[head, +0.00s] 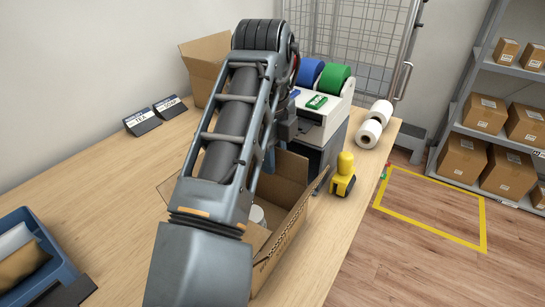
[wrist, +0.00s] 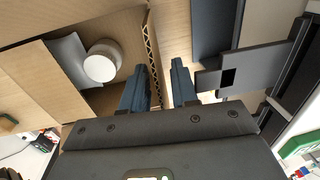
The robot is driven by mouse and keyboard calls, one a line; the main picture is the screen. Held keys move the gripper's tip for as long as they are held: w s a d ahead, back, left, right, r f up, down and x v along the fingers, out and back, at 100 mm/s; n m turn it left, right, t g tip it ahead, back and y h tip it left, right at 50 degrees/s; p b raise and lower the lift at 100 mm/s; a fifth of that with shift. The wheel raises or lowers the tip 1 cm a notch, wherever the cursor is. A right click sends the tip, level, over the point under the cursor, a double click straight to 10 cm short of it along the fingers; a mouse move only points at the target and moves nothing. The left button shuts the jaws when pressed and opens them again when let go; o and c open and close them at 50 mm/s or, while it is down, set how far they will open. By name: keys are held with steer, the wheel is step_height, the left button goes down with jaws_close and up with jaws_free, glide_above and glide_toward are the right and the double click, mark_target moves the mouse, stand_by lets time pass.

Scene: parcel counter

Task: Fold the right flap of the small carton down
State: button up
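The small carton (head: 290,215) stands open on the counter, partly hidden behind my arm in the head view. A white round item (head: 257,214) is inside, beside a grey sheet (wrist: 70,62) in the wrist view. A cardboard panel on the carton's right side, which looks like the right flap (wrist: 153,50), stands up with its corrugated edge toward the wrist camera. My gripper (wrist: 159,66) is open, one finger on each side of that edge, with a gap between the fingers. I cannot tell whether either finger touches it.
A yellow-and-black tool (head: 343,175) stands right of the carton. The label printer (head: 322,115) with blue and green rolls is behind it, near white rolls (head: 370,130). A blue tray (head: 25,250) sits at left. The counter's left middle is clear.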

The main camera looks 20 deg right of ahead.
steer(key=shift+c, duration=0.2)
jaws_close()
stand_by(1.1)
